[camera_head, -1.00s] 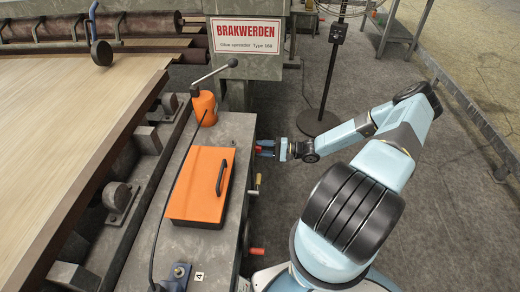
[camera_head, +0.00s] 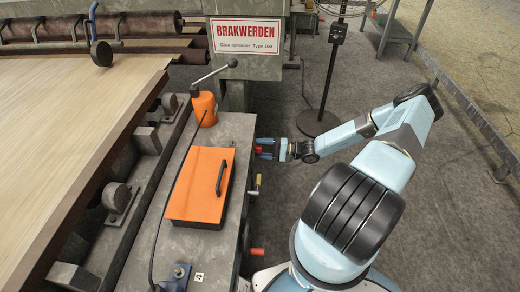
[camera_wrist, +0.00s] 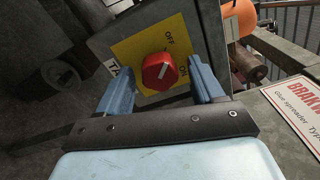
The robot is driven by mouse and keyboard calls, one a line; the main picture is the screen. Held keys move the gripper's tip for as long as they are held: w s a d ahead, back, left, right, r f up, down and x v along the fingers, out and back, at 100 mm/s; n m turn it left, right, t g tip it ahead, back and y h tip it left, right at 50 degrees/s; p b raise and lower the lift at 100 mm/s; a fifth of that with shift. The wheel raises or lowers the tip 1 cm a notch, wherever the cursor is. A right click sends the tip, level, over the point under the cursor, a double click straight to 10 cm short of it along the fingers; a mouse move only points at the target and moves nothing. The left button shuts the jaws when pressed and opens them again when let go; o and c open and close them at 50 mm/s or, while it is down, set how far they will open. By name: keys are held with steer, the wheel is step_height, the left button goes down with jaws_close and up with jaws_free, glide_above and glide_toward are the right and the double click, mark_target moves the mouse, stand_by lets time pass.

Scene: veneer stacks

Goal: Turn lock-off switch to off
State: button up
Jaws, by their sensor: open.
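The lock-off switch is a red rotary knob (camera_wrist: 160,71) on a yellow plate (camera_wrist: 135,48) marked OFF and ON, seen in the wrist view. The white line on the knob points toward the upper right of the picture, between the two words; which position it is set to I cannot tell for sure. My gripper (camera_wrist: 160,90) is open, with one blue finger on each side of the knob. Whether the fingers touch it I cannot tell. In the head view my gripper (camera_head: 266,149) is at the right side of the grey machine bench, with a bit of red between its fingers.
Yellow (camera_head: 257,181) and red (camera_head: 257,252) handles stick out below my gripper. The BRAKWERDEN sign (camera_head: 247,37) is behind.

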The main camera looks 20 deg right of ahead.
steer(key=v, duration=1.4)
steer(key=shift+f, duration=0.1)
stand_by(0.3)
